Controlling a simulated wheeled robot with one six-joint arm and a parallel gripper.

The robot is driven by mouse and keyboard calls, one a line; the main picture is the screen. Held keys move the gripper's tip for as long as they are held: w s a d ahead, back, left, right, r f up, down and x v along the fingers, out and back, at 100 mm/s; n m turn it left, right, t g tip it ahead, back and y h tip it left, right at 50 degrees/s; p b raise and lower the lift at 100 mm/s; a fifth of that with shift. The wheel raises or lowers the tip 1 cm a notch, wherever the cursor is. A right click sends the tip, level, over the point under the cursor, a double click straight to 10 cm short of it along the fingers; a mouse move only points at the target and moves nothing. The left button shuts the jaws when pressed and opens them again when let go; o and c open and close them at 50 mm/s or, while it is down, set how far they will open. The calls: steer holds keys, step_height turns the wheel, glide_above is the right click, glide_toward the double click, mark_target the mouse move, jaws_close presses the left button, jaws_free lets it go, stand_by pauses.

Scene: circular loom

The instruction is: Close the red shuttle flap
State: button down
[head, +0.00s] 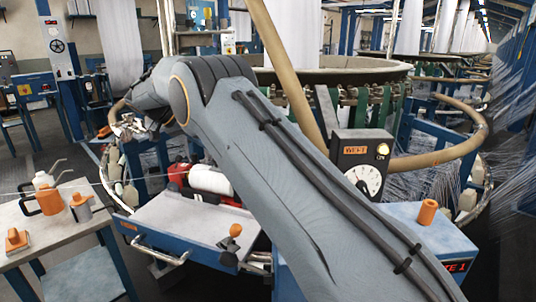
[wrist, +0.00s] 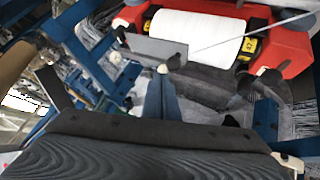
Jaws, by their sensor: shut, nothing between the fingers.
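The red shuttle (head: 178,172) lies behind the tray, partly hidden by my arm, with its white thread spool (head: 210,180) showing. In the wrist view the shuttle's red body (wrist: 292,40) frames the spool (wrist: 195,32), which has a yellow label marked 47. A grey plate (wrist: 152,47) stands at the spool's near left side; I cannot tell whether it is the flap. My gripper (head: 130,127) is up and left of the shuttle in the head view. It is shut and empty; its tips are hard to make out, and contact with the shuttle cannot be told.
A blue-framed tray (head: 190,222) with an orange-knobbed lever (head: 230,238) lies in front. A WEFT dial box (head: 360,165) stands at right. A thread runs across the wrist view to the spool.

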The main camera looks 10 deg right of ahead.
mark_target(215, 166)
steer(key=f, duration=0.1)
steer(key=a+f+b, duration=0.1)
steer(key=w+f+b, duration=0.1)
steer(key=shift+w+a+f, duration=0.1)
steer(key=shift+a+f, duration=0.15)
steer(key=shift+a, duration=0.1)
steer(key=shift+a+f+b, duration=0.25)
steer(key=shift+f+b, duration=0.35)
steer(key=shift+f, duration=0.2)
